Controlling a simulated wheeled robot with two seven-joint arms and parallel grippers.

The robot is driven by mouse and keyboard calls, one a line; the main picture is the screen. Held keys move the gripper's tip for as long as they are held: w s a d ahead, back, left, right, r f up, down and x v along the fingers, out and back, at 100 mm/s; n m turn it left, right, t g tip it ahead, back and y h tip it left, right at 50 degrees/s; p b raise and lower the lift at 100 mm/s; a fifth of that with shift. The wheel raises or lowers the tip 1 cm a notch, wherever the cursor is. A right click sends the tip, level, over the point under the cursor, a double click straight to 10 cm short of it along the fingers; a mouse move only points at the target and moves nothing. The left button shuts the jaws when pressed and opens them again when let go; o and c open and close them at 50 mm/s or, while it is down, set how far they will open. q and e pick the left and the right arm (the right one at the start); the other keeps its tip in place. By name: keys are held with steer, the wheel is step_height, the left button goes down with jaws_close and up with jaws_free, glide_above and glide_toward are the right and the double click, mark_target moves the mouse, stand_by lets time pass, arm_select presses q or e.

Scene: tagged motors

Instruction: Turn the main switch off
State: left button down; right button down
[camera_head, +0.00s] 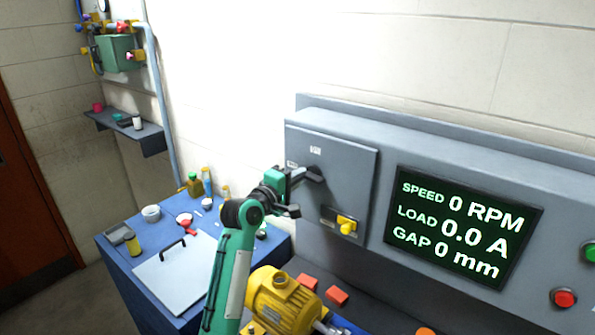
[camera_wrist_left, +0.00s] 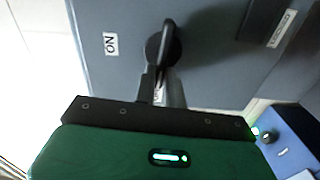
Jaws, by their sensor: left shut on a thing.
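The main switch (camera_head: 315,173) is a black rotary handle on a grey box to the left of the display. It also shows in the left wrist view (camera_wrist_left: 165,46), where its lever points down toward my gripper, away from the ON label (camera_wrist_left: 110,43). A second label, partly hidden, lies by the lever's end. My left gripper (camera_head: 295,176) reaches in from the left and is shut at the lever's end; its dark fingers show in the left wrist view (camera_wrist_left: 155,88). My right gripper is not in view.
A yellow lockout piece (camera_head: 347,224) sits below the switch. The display (camera_head: 462,227) reads 0 RPM, 0.0 A and 0 mm. A blue bench (camera_head: 118,262) with small items is at left. Red (camera_head: 563,298) and green buttons are at right.

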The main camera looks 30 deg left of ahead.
arm_select(q)
steer(key=shift+f+n, duration=0.1)
steer(key=shift+n, duration=0.4)
steer(key=c, duration=1.5)
jaws_free()
steer(key=s+b, duration=0.1)
steer(key=s, duration=0.3)
steer(key=s+a+b, duration=0.1)
steer(key=s+b, duration=0.1)
steer(key=s, duration=0.3)
steer(key=s+a+b, duration=0.1)
steer(key=s+b, duration=0.1)
steer(key=s, duration=0.2)
steer(key=shift+s, duration=0.3)
